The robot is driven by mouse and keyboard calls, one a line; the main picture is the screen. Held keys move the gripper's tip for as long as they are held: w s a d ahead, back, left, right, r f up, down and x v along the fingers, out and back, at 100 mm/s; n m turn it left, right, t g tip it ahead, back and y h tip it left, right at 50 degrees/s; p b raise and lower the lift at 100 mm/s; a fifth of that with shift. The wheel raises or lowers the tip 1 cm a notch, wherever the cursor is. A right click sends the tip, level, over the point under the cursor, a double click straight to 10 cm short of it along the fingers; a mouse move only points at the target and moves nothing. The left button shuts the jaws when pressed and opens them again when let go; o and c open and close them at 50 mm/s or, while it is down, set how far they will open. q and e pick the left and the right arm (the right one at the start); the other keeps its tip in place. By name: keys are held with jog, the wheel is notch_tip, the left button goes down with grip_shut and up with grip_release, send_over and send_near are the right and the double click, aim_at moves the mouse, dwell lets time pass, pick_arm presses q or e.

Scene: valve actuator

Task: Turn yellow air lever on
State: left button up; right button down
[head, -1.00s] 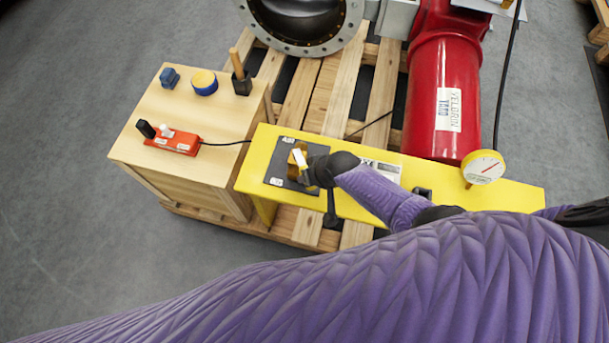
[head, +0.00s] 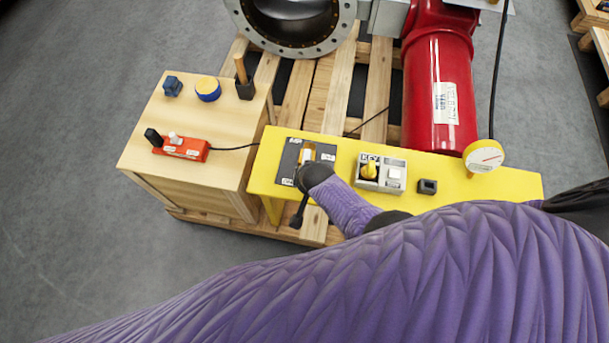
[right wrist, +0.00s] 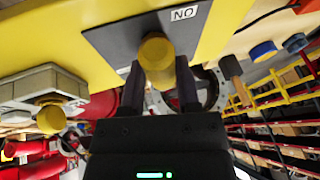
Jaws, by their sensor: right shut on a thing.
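The yellow air lever (head: 306,155) stands on a dark plate (head: 290,153) at the left end of the yellow panel. My right gripper (head: 309,168) comes in from the lower right and hides most of the lever. In the right wrist view the lever's round yellow end (right wrist: 157,52) sits between the two dark fingers (right wrist: 160,88), which are shut on it. A white label on the plate (right wrist: 183,14) appears there as "NO", likely an inverted "ON". My left gripper is not in view.
A key switch box (head: 381,172) and a small black block (head: 427,186) are right of the lever. A pressure gauge (head: 484,156) stands at the panel's right. A wooden cabinet (head: 150,186) with a red switch box (head: 186,148) is on the left.

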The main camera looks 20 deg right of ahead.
jog(key=shift+w+r, duration=0.1)
jog(key=shift+w, duration=0.05)
jog(key=shift+c, duration=1.6)
grip_release()
jog(key=p+v, duration=0.8)
jog(key=v, duration=0.2)
jog(key=shift+a, duration=0.1)
